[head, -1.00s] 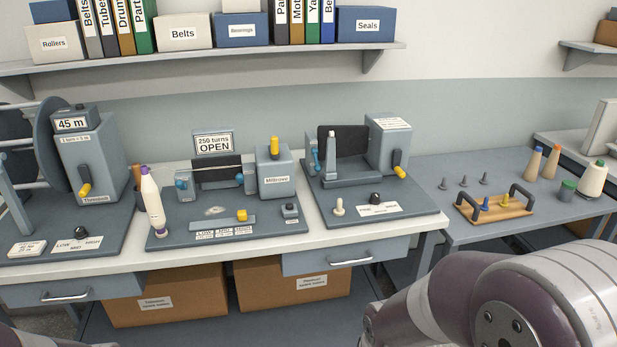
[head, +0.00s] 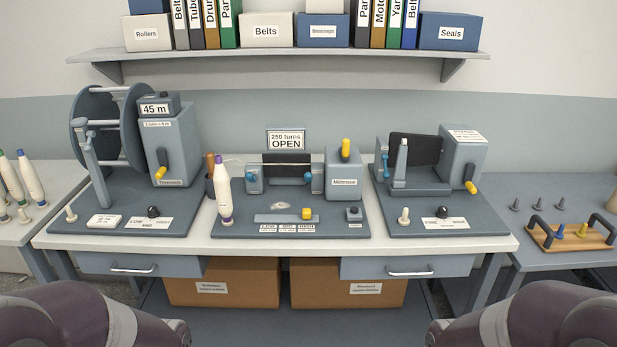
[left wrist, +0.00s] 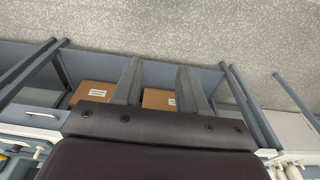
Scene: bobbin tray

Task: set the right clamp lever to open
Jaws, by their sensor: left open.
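The tilt of the right lever is too small to tell. A sign (head: 286,140) above reads "250 turns OPEN". My left gripper (left wrist: 159,66) shows in the left wrist view with its two fingers apart and nothing between them, away from the levers. My right gripper is out of view.
A white and purple bobbin (head: 224,190) stands at the left of the middle base. Cardboard boxes (head: 225,283) sit below the bench. A shelf (head: 280,58) hangs above.

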